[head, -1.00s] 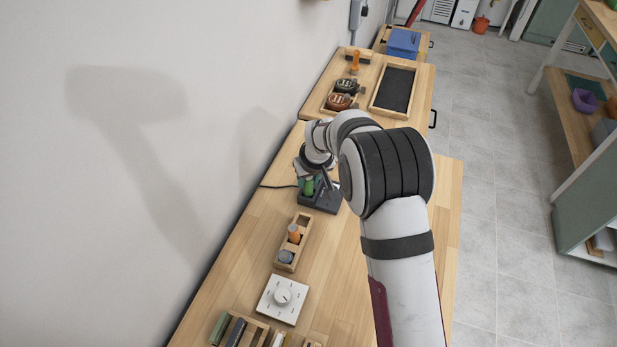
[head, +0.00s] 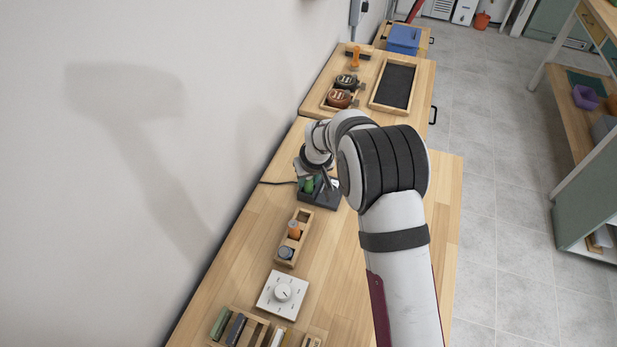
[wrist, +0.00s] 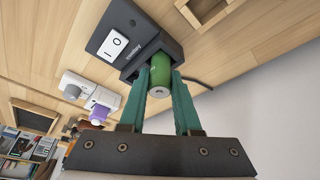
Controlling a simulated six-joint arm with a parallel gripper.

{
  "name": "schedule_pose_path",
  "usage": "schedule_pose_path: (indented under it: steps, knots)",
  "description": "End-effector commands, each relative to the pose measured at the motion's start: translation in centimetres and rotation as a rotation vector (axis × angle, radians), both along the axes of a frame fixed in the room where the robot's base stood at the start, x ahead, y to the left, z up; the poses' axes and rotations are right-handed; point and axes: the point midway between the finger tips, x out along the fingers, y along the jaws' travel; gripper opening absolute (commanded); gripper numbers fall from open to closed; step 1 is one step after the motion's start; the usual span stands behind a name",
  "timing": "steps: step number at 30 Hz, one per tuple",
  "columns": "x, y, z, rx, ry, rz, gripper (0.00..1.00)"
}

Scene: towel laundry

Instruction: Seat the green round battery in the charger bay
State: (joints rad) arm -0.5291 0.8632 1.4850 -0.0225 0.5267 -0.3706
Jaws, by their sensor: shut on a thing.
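The green round battery (wrist: 161,76) is between the two teal fingers of my gripper (wrist: 165,88) in the wrist view, and the fingers are shut on it. Its far end meets the dark charger (wrist: 152,32) at the bay edge; how deep it sits is hidden. The charger carries a white switch plate (wrist: 113,44). In the head view the charger (head: 318,203) stands on the bench, with the green battery (head: 307,185) at its top, partly covered by my gripper and wrist.
A wooden holder (head: 292,240) with an orange and a grey-blue cylinder stands nearer on the bench. A white dial box (head: 283,294) and a slotted rack (head: 250,332) lie closer still. A cable runs from the charger towards the wall.

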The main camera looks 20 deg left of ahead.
Motion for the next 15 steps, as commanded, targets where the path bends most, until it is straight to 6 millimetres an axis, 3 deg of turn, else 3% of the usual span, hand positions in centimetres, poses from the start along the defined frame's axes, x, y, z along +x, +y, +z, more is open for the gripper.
schedule_pose_path:
  steps: [11, 12, 15]
  knots:
    - [-0.01, -0.01, -0.79, -0.001, 0.001, 0.0, 0.0]
    - [-0.01, -0.01, -0.82, 0.0, 0.0, 0.0, 0.33]
    - [0.0, 0.0, -0.8, 0.0, 0.0, 0.0, 0.51]
